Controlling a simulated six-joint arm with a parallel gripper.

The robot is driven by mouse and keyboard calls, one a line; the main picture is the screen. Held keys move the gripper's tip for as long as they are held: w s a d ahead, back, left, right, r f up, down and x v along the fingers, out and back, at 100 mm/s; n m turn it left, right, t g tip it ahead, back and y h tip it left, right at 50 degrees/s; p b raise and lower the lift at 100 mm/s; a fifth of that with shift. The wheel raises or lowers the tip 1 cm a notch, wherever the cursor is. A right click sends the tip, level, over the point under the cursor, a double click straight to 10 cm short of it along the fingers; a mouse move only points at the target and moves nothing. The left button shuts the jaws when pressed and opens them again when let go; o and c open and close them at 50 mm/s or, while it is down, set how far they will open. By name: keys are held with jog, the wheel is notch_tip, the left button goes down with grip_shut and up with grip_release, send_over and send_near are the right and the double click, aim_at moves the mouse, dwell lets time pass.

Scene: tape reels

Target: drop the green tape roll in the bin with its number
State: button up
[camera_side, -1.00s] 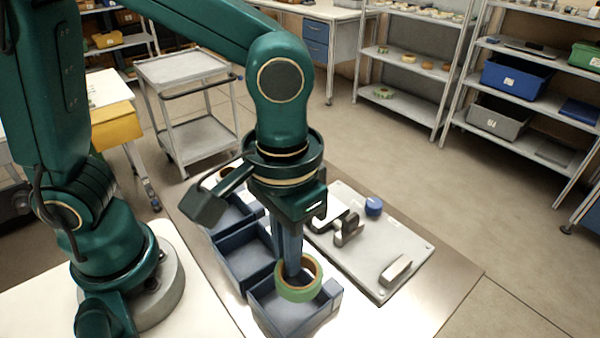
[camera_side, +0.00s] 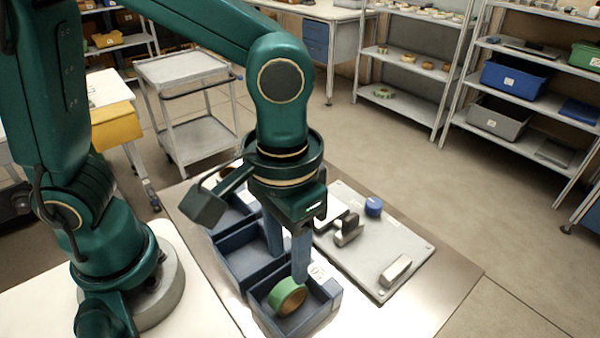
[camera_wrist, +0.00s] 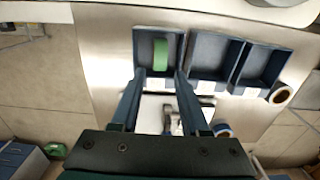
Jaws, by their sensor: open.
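The green tape roll (camera_side: 287,297) lies inside the nearest blue bin (camera_side: 262,310) of a row in the side view, tilted, its brown inner ring showing. In the wrist view the green roll (camera_wrist: 160,54) shows edge-on inside the end bin (camera_wrist: 141,45) on the left.
Two more bins adjoin this one, the middle bin (camera_wrist: 211,52) and the far bin (camera_wrist: 262,64); both look empty. A brown-cored roll (camera_wrist: 281,94) stands by the far bin. A grey board (camera_side: 400,242) beside the bins carries a blue roll (camera_side: 374,206) and small holders.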

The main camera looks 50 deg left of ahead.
jog(key=a+r+n+t, duration=0.2)
jog(key=a+r+n, duration=0.1)
jog(key=a+r, duration=0.45)
jog(key=a+m+t, duration=0.1)
jog(key=s+a+f+m+t, duration=0.1)
jog(key=a, duration=0.1)
jog(key=a+m+t, duration=0.1)
jog(key=shift+s+a+f+t, duration=0.25)
jog(key=shift+a+f+t, duration=0.05)
jog(key=shift+a+f, duration=0.1)
dwell(1.7)
